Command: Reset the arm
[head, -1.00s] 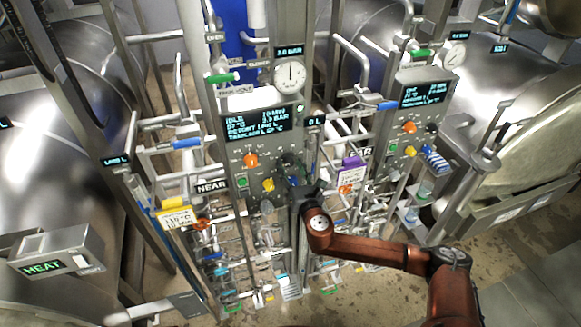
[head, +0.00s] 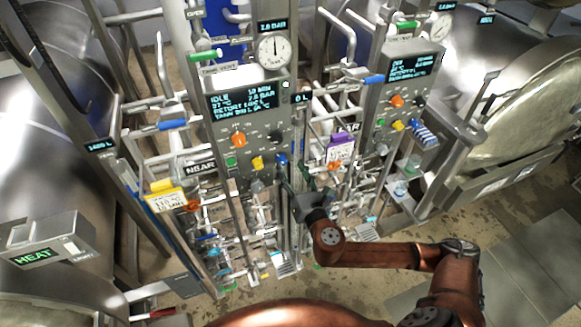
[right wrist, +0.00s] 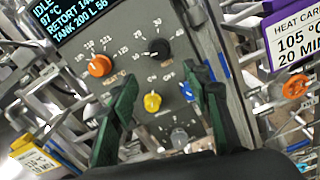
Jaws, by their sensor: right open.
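My right arm (head: 385,252) comes in from the lower right in the head view. Its gripper (head: 292,175) is in front of the lower edge of the near control panel (head: 245,125). In the right wrist view the gripper (right wrist: 160,85) has its two dark green fingers apart, with nothing held between them. The yellow knob (right wrist: 152,102) shows between the fingers, on the panel behind them. A blue button (right wrist: 187,91) is beside the right finger and partly covered by it. My left gripper is not in view.
An orange knob (head: 238,139) and a black knob (right wrist: 158,48) are on the panel. Pipes and valves crowd below it. A purple-topped card (head: 340,150) hangs to the right, a yellow-topped card (head: 165,197) to the left. Open floor (head: 380,295) lies at lower right.

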